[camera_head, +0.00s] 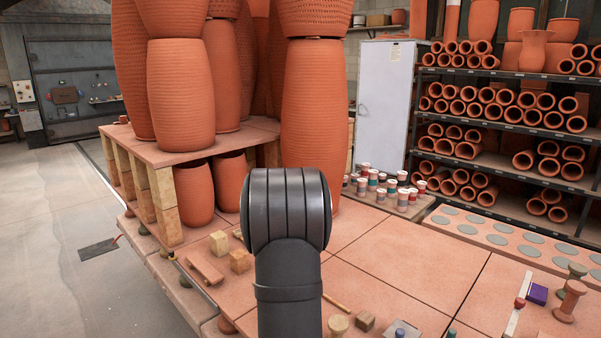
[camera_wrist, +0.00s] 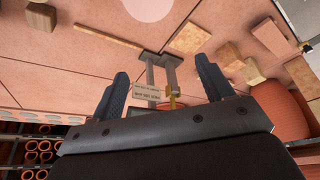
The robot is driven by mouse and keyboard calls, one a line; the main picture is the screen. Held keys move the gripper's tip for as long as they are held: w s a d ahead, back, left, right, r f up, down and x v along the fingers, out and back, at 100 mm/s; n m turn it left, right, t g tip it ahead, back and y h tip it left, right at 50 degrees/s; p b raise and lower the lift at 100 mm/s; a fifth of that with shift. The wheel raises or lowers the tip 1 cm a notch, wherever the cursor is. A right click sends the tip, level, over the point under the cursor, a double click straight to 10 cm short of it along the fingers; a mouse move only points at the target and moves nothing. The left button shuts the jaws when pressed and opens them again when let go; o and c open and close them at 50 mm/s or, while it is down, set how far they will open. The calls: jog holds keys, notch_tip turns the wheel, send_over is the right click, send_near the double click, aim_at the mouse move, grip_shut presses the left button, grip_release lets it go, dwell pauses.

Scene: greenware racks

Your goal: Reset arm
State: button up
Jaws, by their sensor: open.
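My gripper (camera_wrist: 164,75) shows in the wrist view with its two dark fingers spread wide apart. Nothing is clamped between the fingers. Beyond and between them is a grey metal piece with two bars, next to a small lettered label (camera_wrist: 147,95) and a yellow part. Whether these touch my gripper I cannot tell. In the head view my dark arm rises at the middle front above the terracotta slab table (camera_head: 400,250), and the gripper itself is hidden there.
Tall stacked clay pots (camera_head: 318,110) stand close behind and left of my arm. Wooden blocks (camera_head: 240,260), a small purple box (camera_head: 537,294) and spools (camera_head: 570,300) lie on the table. Small cups (camera_head: 403,195) stand behind. A rack of clay pipes (camera_head: 500,110) is at right. The right-centre slabs are clear.

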jog(key=w+a+f, duration=0.3)
jog(key=a, duration=0.4)
jog(key=w+a+f, duration=0.4)
jog(key=a, duration=0.3)
jog(key=shift+a+f+m, duration=0.2)
jog(key=shift+a+m, duration=0.1)
jog(key=shift+a, duration=0.05)
jog(key=s+d+r, duration=0.4)
jog(key=d, duration=0.5)
jog(key=s+d+r, duration=0.5)
jog(key=d, duration=0.3)
jog(key=shift+s+d+n, duration=0.25)
jog(key=shift+d+n, duration=0.15)
jog(key=shift+f, duration=0.1)
